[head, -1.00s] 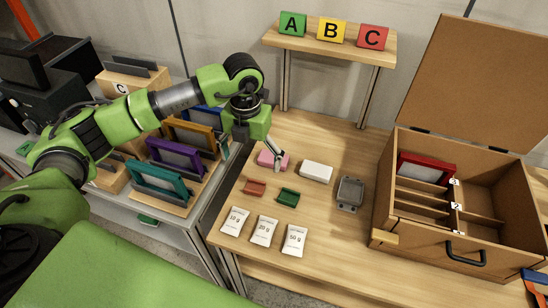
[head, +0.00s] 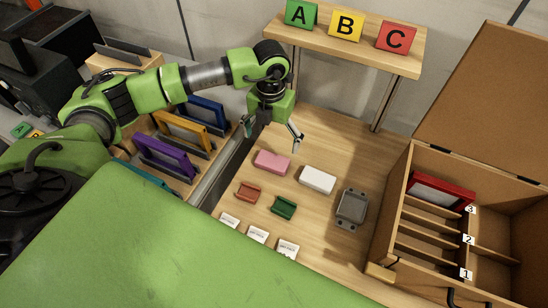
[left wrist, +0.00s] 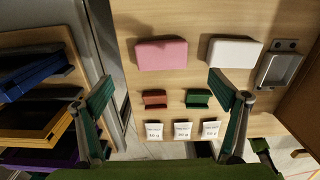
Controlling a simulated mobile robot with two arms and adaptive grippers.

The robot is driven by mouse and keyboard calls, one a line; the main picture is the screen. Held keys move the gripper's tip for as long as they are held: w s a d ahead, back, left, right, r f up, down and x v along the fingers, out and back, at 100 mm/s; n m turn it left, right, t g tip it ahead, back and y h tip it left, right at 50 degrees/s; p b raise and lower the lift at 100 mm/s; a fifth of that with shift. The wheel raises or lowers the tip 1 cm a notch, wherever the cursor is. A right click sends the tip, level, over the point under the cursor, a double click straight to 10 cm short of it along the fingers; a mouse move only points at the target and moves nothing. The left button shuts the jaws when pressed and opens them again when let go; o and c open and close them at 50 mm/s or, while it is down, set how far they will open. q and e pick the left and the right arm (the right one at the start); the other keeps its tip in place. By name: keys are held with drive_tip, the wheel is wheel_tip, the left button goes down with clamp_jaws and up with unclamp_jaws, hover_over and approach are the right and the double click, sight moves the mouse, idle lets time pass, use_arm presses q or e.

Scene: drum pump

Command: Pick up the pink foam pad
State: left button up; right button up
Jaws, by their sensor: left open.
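The pink foam pad (head: 272,162) lies flat on the wooden table, left of a white pad (head: 317,179). It shows whole in the left wrist view (left wrist: 161,54), above the middle of the picture. My left gripper (head: 272,136) is open and empty. In the head view its fingers stand above and behind the pink pad, apart from it. In the left wrist view the spread fingers (left wrist: 161,92) show below the pad, wider apart than the pad is long. My right gripper is not in view.
A red tray (head: 248,192), a green tray (head: 283,208) and white weight packets (head: 258,236) lie nearer. A grey tray (head: 351,208) and an open wooden box (head: 395,250) stand right. A rack of coloured frames (head: 180,130) stands left; a lettered shelf (head: 350,48) is behind.

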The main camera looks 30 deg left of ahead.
sight(272, 160)
use_arm(q)
wheel_tip(272, 160, down, 4)
drive_tip(key=shift+p, duration=0.3)
drive_tip(key=shift+f, duration=0.25)
drive_tip(key=f+p, duration=0.1)
drive_tip(key=f, duration=0.1)
drive_tip(key=f+p, duration=0.1)
drive_tip(key=f, duration=0.1)
drive_tip(key=shift+s+d, duration=0.15)
drive_tip(key=shift+d, duration=0.05)
drive_tip(key=shift+f, duration=0.6)
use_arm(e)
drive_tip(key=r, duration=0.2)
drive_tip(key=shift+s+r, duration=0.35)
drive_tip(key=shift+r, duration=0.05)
use_arm(q)
drive_tip(key=c, duration=0.9)
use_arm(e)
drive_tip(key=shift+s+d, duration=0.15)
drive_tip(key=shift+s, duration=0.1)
